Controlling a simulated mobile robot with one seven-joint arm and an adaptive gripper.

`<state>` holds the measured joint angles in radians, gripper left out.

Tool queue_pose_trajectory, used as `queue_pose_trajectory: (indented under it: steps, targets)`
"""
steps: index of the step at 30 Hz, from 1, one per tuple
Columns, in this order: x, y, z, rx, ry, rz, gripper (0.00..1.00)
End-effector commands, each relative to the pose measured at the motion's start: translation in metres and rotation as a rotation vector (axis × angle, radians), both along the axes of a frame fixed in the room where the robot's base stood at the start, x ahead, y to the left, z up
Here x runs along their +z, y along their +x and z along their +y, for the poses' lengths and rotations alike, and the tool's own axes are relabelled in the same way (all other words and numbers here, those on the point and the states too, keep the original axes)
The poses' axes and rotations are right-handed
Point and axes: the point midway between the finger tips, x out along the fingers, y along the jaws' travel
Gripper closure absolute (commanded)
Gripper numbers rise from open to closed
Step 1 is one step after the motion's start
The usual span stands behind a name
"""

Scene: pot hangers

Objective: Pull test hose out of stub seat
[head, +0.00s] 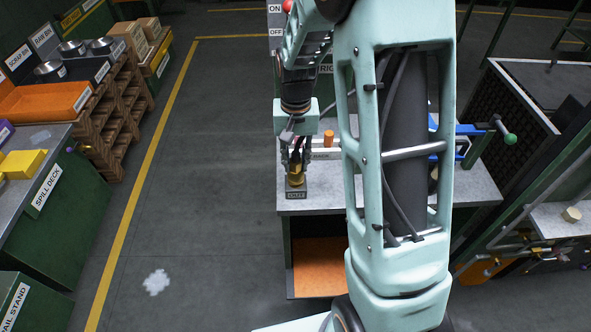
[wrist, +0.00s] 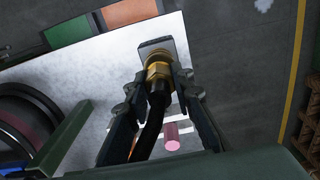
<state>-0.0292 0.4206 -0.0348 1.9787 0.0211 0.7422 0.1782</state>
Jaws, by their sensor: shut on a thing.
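The test hose shows in the wrist view as a black hose (wrist: 150,128) with a brass end fitting (wrist: 158,71). The brass also shows low between my fingers in the head view (head: 296,178). My gripper (head: 296,166) points down at the bench's front left corner. Its fingers (wrist: 157,82) are shut on the hose end, one on each side of the fitting. The fitting's far end meets a small grey block (wrist: 155,46), labelled OUT in the head view (head: 296,194). I cannot tell how deep the fitting sits in it.
The grey bench top (head: 330,197) carries a rack (head: 322,155) with an orange peg (head: 328,138) just behind my gripper. Blue equipment (head: 467,131) stands at the bench's right, partly behind my arm. Open floor (head: 205,190) lies left of the bench.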

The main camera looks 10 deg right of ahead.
Motion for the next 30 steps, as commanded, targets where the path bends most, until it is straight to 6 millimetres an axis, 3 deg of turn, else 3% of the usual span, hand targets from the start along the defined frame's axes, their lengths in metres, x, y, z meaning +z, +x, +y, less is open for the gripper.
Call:
queue_pose_trajectory:
  steps: [17,30]
  targets:
    - [0.004,0.000,0.000,0.000,0.000,0.000,1.00]
    - [0.021,0.000,0.000,0.000,0.000,0.000,1.00]
